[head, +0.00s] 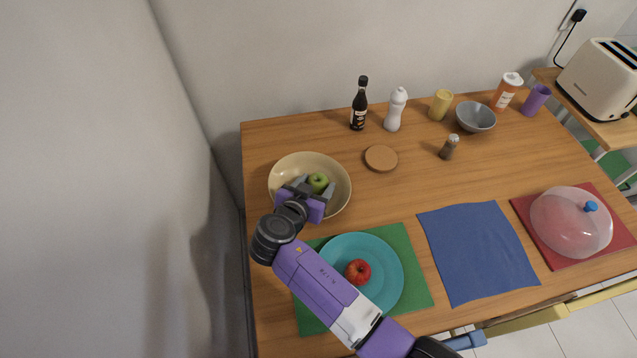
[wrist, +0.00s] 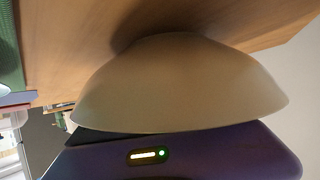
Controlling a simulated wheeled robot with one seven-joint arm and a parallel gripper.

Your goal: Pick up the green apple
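The green apple (head: 318,182) lies inside the cream bowl (head: 284,168) at the left of the table. My gripper (head: 317,186) reaches over the bowl's near rim in the head view. Its two grey fingers are spread, one on each side of the apple. Whether they touch the apple is too small to tell. In the wrist view, the outside of the bowl (wrist: 180,85) fills the middle, and neither the apple nor the fingertips show.
A red apple (head: 358,272) sits on a teal plate (head: 390,275) on a green mat (head: 418,290), beneath my arm. A dark bottle (head: 359,105), a white bottle (head: 396,110) and a brown coaster (head: 381,158) stand right of the bowl. A wall borders the table's left and back.

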